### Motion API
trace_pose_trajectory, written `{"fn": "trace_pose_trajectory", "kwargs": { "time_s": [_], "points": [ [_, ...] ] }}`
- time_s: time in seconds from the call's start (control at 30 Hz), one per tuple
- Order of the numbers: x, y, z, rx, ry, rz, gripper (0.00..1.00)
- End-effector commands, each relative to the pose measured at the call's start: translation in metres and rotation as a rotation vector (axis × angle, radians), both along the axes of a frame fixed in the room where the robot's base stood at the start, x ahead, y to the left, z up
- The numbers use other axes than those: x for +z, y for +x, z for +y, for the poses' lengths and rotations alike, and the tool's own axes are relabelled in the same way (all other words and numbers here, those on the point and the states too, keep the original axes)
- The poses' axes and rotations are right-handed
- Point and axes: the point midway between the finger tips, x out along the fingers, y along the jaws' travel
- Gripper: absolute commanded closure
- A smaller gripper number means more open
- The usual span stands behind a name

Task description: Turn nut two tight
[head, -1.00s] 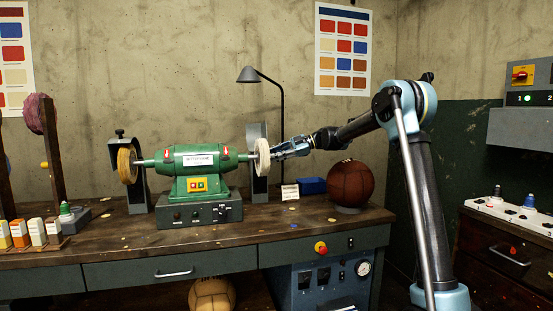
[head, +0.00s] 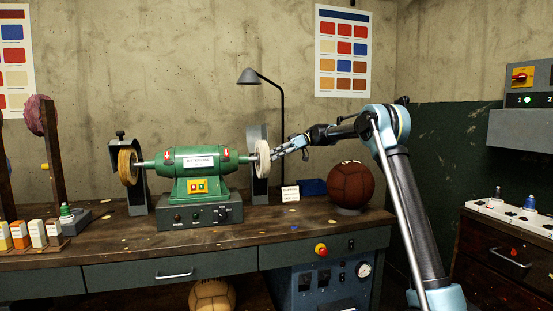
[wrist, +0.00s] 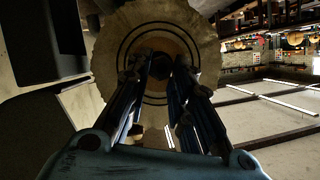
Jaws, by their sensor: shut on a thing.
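The green double-ended polishing machine (head: 200,165) stands on the bench with a tan wheel (head: 128,167) on its left end and a pale cloth wheel (head: 263,158) on its right end. My gripper (head: 275,154) reaches in from the right to the hub of the pale wheel. In the wrist view the pale wheel (wrist: 112,55) faces me with dark rings around its hub. My two fingers (wrist: 177,78) are closed around a small dark nut (wrist: 180,62) at the hub. The fingers hide most of the nut, and its thread is not visible.
A grey guard (head: 259,185) stands behind the pale wheel. A brown leather ball (head: 344,184) sits on a stand right of the machine, below my arm. A blue box (head: 313,187), a small white card (head: 290,194) and a black lamp (head: 281,110) stand nearby.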

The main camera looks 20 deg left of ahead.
Motion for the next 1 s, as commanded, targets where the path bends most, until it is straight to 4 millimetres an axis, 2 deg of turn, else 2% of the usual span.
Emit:
{"fn": "trace_pose_trajectory", "kwargs": {
  "time_s": [0.5, 1.0],
  "points": [
    [-0.0055, 0.0073, 0.0046, -0.006, -0.239, 0.393, 1.0],
    [-0.0084, 0.0073, 0.0059, -0.012, -0.358, 0.586, 1.0]
  ]
}}
